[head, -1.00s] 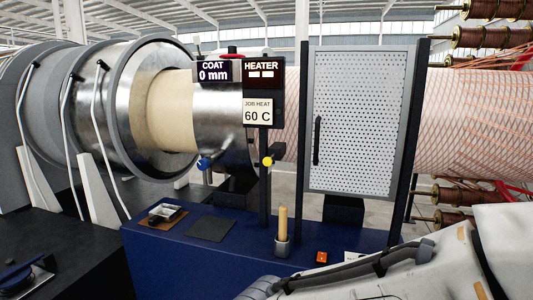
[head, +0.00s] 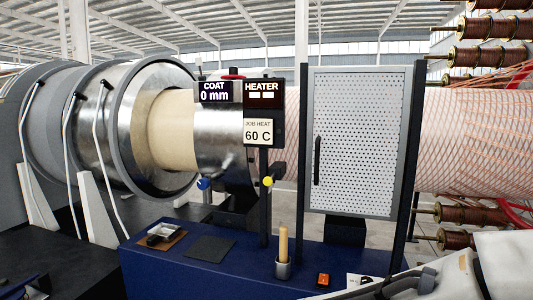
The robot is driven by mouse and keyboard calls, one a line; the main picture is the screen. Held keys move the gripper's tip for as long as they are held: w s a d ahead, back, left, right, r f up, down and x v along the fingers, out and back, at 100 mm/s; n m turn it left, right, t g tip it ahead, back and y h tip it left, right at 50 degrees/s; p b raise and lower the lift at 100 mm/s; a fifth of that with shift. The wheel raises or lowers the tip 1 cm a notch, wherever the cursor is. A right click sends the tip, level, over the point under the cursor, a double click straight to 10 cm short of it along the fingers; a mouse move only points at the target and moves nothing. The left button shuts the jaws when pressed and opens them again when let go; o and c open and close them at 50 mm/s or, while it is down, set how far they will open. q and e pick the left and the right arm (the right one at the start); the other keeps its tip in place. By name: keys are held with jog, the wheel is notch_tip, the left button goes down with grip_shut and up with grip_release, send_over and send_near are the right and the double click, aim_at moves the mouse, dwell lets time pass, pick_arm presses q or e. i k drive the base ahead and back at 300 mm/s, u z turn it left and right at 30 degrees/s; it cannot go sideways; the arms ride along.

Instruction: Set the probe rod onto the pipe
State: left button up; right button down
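A tan rod (head: 283,243), which looks like the probe rod, stands upright in a small grey cup (head: 283,269) on the blue bench. The pipe shows as a bare cream section (head: 168,135) on the left, coming out of a shiny metal ring. On the right it shows as a section wrapped in pinkish crossed strands (head: 475,140). My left gripper is not visible either.
A perforated door panel (head: 362,140) stands between dark posts.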

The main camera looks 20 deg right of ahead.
aim_at(268, 181)
jog(key=u, duration=0.7)
jog(key=k, duration=1.05)
jog(key=u, duration=1.2)
jog(key=i, duration=1.3)
jog(key=z, duration=1.4)
jog(key=i, duration=0.95)
jog(key=z, duration=1)
